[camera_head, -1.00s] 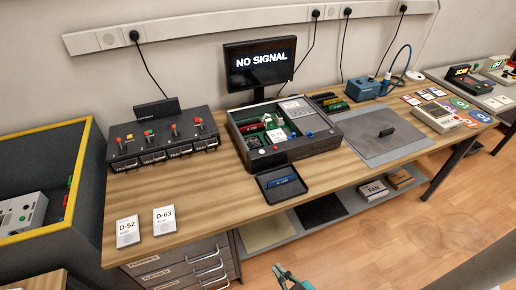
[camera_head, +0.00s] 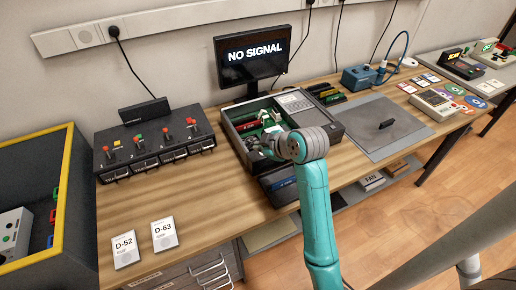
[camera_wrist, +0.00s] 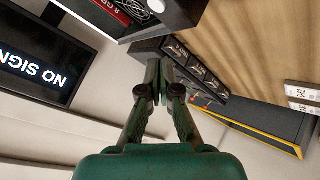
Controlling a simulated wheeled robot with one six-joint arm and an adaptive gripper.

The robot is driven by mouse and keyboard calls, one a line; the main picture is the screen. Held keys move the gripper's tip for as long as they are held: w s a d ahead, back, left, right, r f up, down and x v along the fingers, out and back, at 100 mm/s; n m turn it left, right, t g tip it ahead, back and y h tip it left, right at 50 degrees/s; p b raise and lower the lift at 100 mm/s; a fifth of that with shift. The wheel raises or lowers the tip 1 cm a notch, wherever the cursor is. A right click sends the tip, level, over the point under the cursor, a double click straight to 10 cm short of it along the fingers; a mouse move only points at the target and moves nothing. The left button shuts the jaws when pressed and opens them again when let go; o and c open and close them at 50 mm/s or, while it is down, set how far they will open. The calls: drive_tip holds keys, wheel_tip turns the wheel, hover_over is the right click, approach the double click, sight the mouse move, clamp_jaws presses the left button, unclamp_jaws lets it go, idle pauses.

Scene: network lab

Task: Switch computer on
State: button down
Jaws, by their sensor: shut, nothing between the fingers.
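The open computer case (camera_head: 238,139) stands on the wooden bench with its lid off and boards showing inside. It also shows at the top of the wrist view (camera_wrist: 180,22), with a round white part (camera_wrist: 156,5) on its dark face. The monitor (camera_head: 252,51) behind it reads "NO SIGNAL"; it also shows in the wrist view (camera_wrist: 35,62). My gripper (camera_wrist: 165,66) is shut and empty, apart from the case in the wrist view. In the head view my gripper (camera_head: 262,144) is over the case's front side, and my arm hides much of that front.
A dark console with coloured levers (camera_head: 155,139) stands left of the case. Two cards, D-52 (camera_head: 124,248) and D-63 (camera_head: 163,233), lie at the front left. A grey mat (camera_head: 370,125) with the dark-handled panel lies right. A dark tray (camera_head: 279,188) sits before the case.

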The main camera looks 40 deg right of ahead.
drive_tip(key=w+d+r+n, duration=0.1)
drive_tip(key=w+d+r, duration=0.1)
drive_tip(key=r, duration=0.3)
drive_tip(key=shift+d+g, duration=0.3)
drive_tip(key=shift+d, duration=0.45)
drive_tip(key=shift+w, duration=0.1)
drive_tip(key=shift+f, duration=4.4)
drive_tip(key=shift+f, duration=0.15)
drive_tip(key=shift+f, duration=0.2)
